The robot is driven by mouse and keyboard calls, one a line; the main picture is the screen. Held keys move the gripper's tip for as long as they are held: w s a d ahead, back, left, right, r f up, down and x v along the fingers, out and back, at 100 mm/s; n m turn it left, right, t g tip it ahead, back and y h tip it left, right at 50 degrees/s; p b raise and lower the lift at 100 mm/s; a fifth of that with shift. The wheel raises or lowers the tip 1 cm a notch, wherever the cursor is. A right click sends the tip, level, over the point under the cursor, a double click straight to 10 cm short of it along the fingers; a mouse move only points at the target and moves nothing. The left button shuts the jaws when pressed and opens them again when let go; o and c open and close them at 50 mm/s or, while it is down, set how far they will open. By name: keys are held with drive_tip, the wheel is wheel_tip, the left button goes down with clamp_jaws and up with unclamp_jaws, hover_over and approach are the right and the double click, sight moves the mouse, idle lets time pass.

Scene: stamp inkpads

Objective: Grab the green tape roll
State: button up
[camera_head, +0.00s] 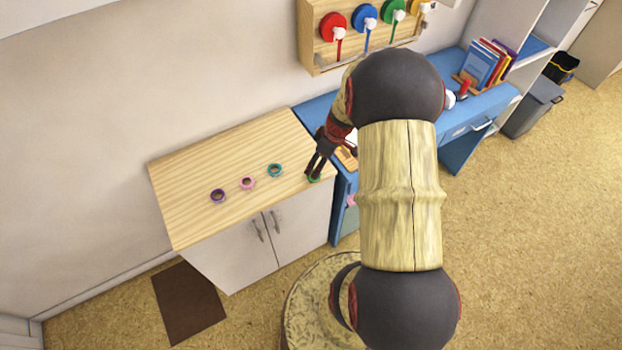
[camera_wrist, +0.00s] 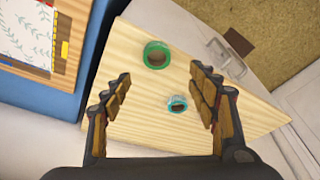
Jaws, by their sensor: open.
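The green tape roll (camera_head: 314,179) lies near the right edge of the wooden cabinet top, partly hidden by my gripper in the head view. In the wrist view the green tape roll (camera_wrist: 148,54) shows just beyond the fingertips, between their lines. My gripper (camera_head: 314,168) is open and points down over the roll. In the wrist view my gripper (camera_wrist: 160,73) has its two fingers wide apart with nothing between them. I cannot tell the exact height of the fingertips above the roll.
A teal roll (camera_head: 275,175), a pink roll (camera_head: 247,188) and a purple roll (camera_head: 218,200) lie in a row to the left on the cabinet top (camera_head: 190,165). The teal roll also shows in the wrist view (camera_wrist: 177,111). A blue desk (camera_head: 315,112) adjoins on the right.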

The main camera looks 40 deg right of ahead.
drive_tip(key=shift+f, duration=0.55)
drive_tip(key=x, duration=0.2)
drive_tip(key=b+x, duration=0.1)
drive_tip(key=x, duration=0.3)
drive_tip(key=shift+d+f, duration=0.25)
drive_tip(key=shift+f, duration=0.2)
drive_tip(key=shift+s, duration=0.1)
drive_tip(key=shift+c, duration=1.1)
drive_tip(key=c, duration=0.7)
drive_tip(key=shift+r, duration=0.1)
drive_tip(key=shift+c, duration=0.2)
